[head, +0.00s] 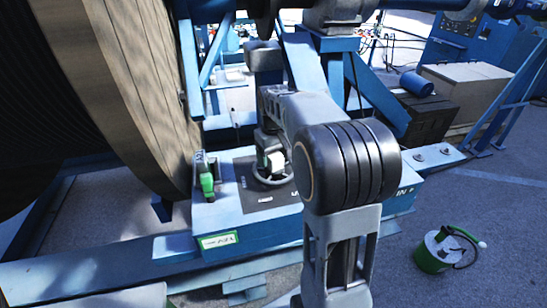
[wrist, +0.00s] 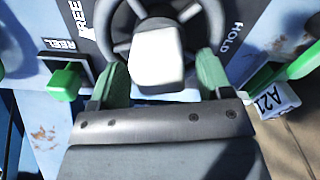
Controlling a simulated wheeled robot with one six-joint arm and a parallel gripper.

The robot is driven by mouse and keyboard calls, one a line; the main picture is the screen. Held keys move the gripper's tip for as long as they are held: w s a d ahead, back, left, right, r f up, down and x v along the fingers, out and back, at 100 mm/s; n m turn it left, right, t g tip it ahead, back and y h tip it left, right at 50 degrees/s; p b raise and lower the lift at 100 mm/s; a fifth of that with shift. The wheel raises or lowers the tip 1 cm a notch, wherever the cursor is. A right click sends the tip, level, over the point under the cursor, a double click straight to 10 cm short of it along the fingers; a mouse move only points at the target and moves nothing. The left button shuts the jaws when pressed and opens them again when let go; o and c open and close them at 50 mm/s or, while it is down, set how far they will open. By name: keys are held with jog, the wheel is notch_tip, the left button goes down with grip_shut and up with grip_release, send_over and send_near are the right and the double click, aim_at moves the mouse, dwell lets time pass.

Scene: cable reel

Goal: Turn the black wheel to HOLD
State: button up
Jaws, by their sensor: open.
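The black wheel (head: 265,182) lies on a dark plate on top of the blue box, below my arm. In the wrist view the wheel (wrist: 124,20) shows its rim and spokes, with the HOLD mark (wrist: 234,38) to its right and the FREE mark (wrist: 73,18) to its left. My gripper (wrist: 160,80) is open over the wheel, with one green finger on each side of a pale block. The block stands over the wheel's near part and hides some of it. I cannot tell whether the fingers touch it. In the head view my arm partly covers the wheel.
A green-handled lever (head: 207,180) stands left of the wheel, close to the large reel (head: 130,80). A tag marked A21 (wrist: 272,100) shows at right in the wrist view. A green bucket (head: 436,252) stands on the floor at right, where the floor is otherwise mostly clear.

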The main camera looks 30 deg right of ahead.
jog(key=shift+f, duration=0.55)
jog(key=shift+c, duration=0.2)
jog(key=c, duration=1.2)
jog(key=shift+c, duration=0.2)
jog(key=shift+d, duration=0.1)
